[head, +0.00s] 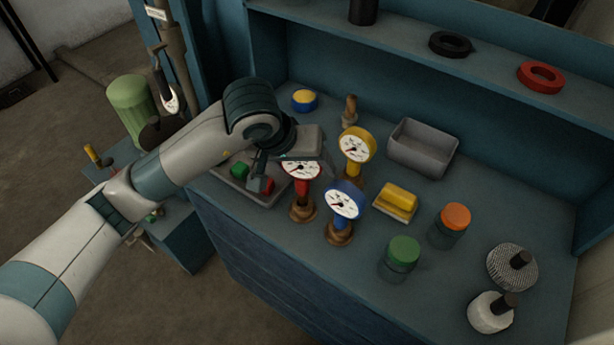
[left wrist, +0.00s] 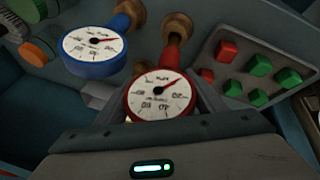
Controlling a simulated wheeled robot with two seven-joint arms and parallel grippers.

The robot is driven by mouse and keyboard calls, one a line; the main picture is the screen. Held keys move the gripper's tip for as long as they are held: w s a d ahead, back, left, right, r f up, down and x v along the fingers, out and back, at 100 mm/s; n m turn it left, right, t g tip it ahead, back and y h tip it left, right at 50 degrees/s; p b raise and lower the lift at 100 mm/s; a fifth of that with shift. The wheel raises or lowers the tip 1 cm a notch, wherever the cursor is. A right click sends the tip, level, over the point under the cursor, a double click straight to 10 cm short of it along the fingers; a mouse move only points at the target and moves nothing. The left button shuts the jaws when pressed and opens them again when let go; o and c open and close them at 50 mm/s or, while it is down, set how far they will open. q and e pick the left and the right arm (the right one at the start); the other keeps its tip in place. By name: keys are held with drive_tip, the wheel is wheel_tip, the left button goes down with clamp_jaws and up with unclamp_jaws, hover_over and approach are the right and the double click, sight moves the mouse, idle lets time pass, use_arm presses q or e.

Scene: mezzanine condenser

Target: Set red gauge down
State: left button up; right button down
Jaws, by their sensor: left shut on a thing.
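The red gauge (head: 303,188) has a white dial, a red stem and a round brown base. My left gripper (head: 293,166) is shut on it near the dial, partly covering the dial's top in the head view. In the left wrist view the red gauge (left wrist: 160,95) sits between the fingers of the left gripper (left wrist: 163,112), its brown base pointing away. The gauge looks upright with its base at or just above the bench top (head: 300,245); I cannot tell if it touches. My right gripper is not in view.
A blue gauge (head: 343,203) stands close on the right and a yellow gauge (head: 356,147) behind. A tray (head: 262,201) of red and green blocks lies left. A yellow-handled brush (head: 397,201), a grey bin (head: 423,147) and green-lidded (head: 403,250) and orange-lidded (head: 455,217) jars stand right.

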sight(307, 179)
use_arm(q)
wheel_tip(307, 179, down, 3)
drive_tip(key=shift+f+p, duration=0.15)
drive_tip(key=shift+p, duration=0.45)
drive_tip(key=shift+f, duration=0.2)
drive_tip(key=shift+f, duration=0.15)
drive_tip(key=o, duration=1.1)
drive_tip(key=shift+c, duration=0.2)
